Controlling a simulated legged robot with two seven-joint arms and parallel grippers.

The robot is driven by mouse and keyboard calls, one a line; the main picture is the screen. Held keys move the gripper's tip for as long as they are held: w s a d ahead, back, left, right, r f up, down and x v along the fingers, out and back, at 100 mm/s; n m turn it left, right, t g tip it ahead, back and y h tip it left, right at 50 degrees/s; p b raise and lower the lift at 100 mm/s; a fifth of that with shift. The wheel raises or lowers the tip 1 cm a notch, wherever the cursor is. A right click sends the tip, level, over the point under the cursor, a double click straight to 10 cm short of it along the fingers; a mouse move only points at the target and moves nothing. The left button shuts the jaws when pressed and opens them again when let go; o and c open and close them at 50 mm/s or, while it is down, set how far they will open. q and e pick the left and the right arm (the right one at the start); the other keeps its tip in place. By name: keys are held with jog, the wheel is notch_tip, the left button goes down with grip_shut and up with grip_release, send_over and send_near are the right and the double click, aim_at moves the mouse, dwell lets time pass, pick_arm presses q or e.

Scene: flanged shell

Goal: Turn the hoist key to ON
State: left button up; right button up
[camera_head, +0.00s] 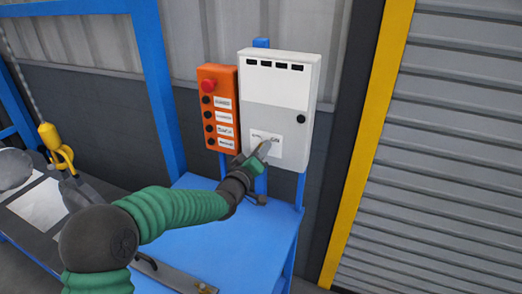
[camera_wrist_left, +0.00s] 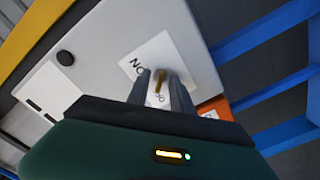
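The hoist key (camera_wrist_left: 160,77) is a small brass-coloured key on a white label plate (camera_wrist_left: 150,55) with ON and OFF lettering. The plate is low on the white control box (camera_head: 280,90), and it also shows in the head view (camera_head: 274,150). My left gripper (camera_head: 264,150) is at the plate, its fingers pointing at the box. In the left wrist view my left gripper (camera_wrist_left: 161,82) has its two fingers apart, one on each side of the key, with gaps visible. The key is hidden behind the gripper in the head view. My right gripper is not in view.
An orange button box (camera_head: 218,108) with a red knob hangs just left of the white box. A blue table (camera_head: 240,245) lies below. A yellow hook (camera_head: 56,146) hangs at the left. A yellow post (camera_head: 370,140) and a grey shutter (camera_head: 450,150) stand right.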

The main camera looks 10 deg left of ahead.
pick_arm(q)
grip_shut()
jog(key=shift+f, duration=0.15)
jog(key=shift+f+m+b, duration=0.2)
jog(key=shift+m+b, duration=7)
jog(key=shift+m, duration=1.6)
